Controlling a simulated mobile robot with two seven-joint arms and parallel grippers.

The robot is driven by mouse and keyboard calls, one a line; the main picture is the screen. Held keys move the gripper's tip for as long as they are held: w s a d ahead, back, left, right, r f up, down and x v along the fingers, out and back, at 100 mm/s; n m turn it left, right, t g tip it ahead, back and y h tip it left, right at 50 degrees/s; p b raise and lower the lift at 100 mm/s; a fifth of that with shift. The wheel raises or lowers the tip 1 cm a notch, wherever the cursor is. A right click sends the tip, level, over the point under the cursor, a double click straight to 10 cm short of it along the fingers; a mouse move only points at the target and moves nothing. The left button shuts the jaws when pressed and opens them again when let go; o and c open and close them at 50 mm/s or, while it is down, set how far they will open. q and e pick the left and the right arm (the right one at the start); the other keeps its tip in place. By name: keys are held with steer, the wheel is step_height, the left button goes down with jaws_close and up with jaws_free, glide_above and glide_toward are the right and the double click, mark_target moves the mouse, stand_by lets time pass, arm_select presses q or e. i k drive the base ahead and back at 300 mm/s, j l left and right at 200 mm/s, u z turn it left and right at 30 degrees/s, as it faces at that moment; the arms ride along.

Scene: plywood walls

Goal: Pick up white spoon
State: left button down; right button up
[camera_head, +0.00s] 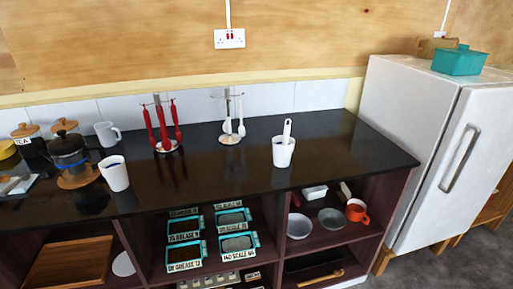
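A white utensil (287,130), with a dark mark on its upper end, stands in a white cup (283,153) on the dark counter; its lower part is hidden in the cup. White utensils, one with a rounded lower end (241,129) like a spoon, hang on a small metal stand (230,139) left of the cup. I cannot tell for sure which one is the white spoon. Neither of my grippers is in view.
Red utensils (164,125) hang on a second stand. Mugs, a French press (69,152) and jars crowd the counter's left end. The dark counter (345,150) is clear right of the cup, up to the white fridge (420,110). Shelves below hold trays and bowls.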

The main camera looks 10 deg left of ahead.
mark_target(287, 128)
steer(key=i+j+u, duration=0.1)
steer(key=i+u, duration=0.3)
steer(key=i, duration=1)
steer(key=k+l+u, duration=0.2)
steer(key=i+j+z, duration=0.2)
steer(key=i, duration=0.05)
